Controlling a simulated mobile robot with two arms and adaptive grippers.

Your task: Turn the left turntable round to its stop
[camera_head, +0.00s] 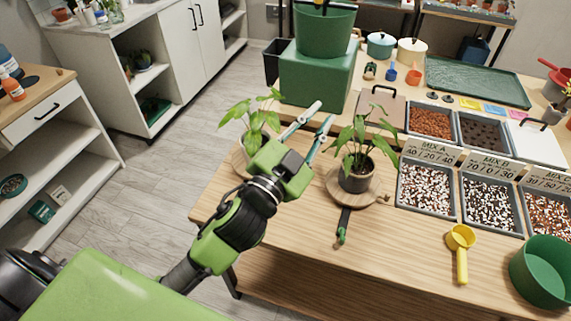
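Two potted plants stand on the wooden table (290,225) near its left end. The left one (262,118) has a pale pot, and part of a pale round base, which looks like the left turntable (238,164), shows under it. My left gripper and wrist hide much of that base. The other plant (357,165) has a dark pot and stands on a round wooden turntable (333,194) with a small peg at its right edge. My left gripper (325,112) is open, its fingers apart between the two plants, with nothing seen between them. My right gripper is not in view.
A dark tool with a green end (343,226) lies in front of the right turntable. Trays of mix (427,188), a yellow scoop (461,252) and a green pot (545,272) fill the right side. A green block (315,80) stands behind. The table's front left is bare.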

